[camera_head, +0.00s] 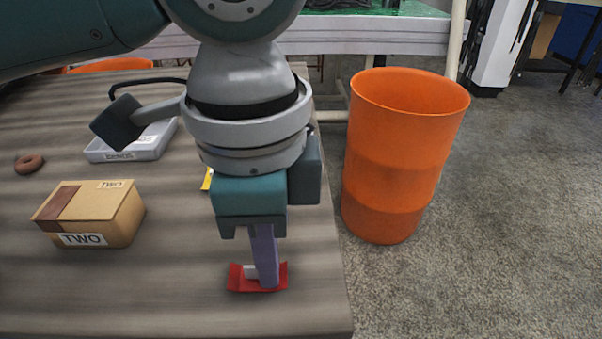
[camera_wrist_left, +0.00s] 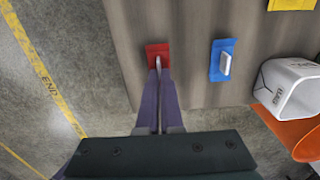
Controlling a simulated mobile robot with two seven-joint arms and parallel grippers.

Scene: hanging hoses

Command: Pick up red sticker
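The red sticker (camera_head: 240,283) is a small red sheet with a white upright tab, near the table's front right corner. It also shows in the left wrist view (camera_wrist_left: 156,49), close to the table edge. My left gripper (camera_head: 267,284) points down at it with its purple fingertips at the tab. In the left wrist view, the fingers (camera_wrist_left: 158,70) are nearly together, with the tab between their tips. They look shut on it. The sticker appears to lie on or just over the table. My right gripper is not in view.
A brown box (camera_head: 112,217) labelled TWO and a grey tray (camera_head: 155,148) stand on the table (camera_head: 180,300). A blue sticker (camera_wrist_left: 218,70) and a yellow sticker (camera_head: 207,178) lie nearby. An orange bin (camera_head: 400,150) stands on the floor, right of the table.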

